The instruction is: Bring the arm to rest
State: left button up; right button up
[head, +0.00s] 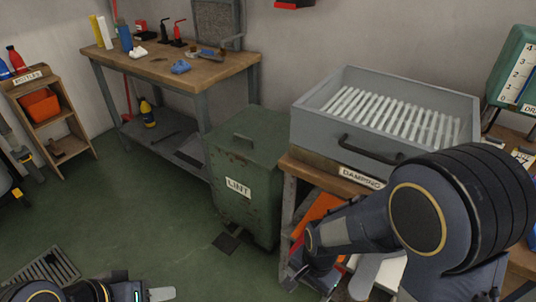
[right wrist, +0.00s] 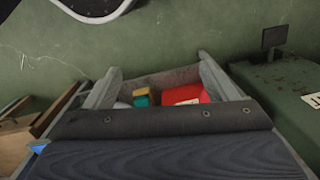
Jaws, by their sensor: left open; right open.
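My left gripper (head: 148,290) is at the bottom edge of the head view, low over the green floor. One pale finger shows, and the rest is cut off by the frame. My right arm (head: 400,220) comes in from the right and reaches down in front of the damping table. Its gripper (head: 322,278) is low beside the table leg, and its fingers are hard to make out there. In the right wrist view my right gripper (right wrist: 158,66) has its two grey fingers spread apart. Nothing is held between them.
A grey slatted tray (head: 467,105) sits on the damping table (head: 298,170). A green lint bin (head: 250,150) stands left of it. A wooden workbench (head: 165,66) and a small bottle shelf (head: 72,140) stand behind. A floor drain (head: 40,272) lies at lower left. The middle floor is clear.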

pick_arm(q)
jog(key=shift+s, duration=0.1)
pick_arm(e)
jog(key=s+d+r+n+t+y, duration=0.1)
jog(key=s+d+r+n+t, duration=0.1)
jog(key=s+d+r, duration=0.3)
jog(key=s+d+r+n+t+y, duration=0.1)
jog(key=s+d+r+n+t, duration=0.15)
jog(key=r, duration=0.45)
jog(key=s+d+r+n+t+y, duration=0.1)
jog(key=s+d+r+n+t, duration=0.1)
jog(key=s+d+r+n, duration=0.3)
pick_arm(q)
jog(key=shift+o, duration=0.4)
notch_tip(320, 180, up, 22)
jog(key=p, duration=2.2)
jog(key=shift+f, duration=0.1)
pick_arm(e)
notch_tip(320, 180, up, 22)
jog(key=w+a+m, duration=0.1)
jog(key=w+m, duration=0.1)
jog(key=shift+a+r+g, duration=0.25)
jog(key=shift+a+g, duration=0.05)
jog(key=shift+g, duration=0.05)
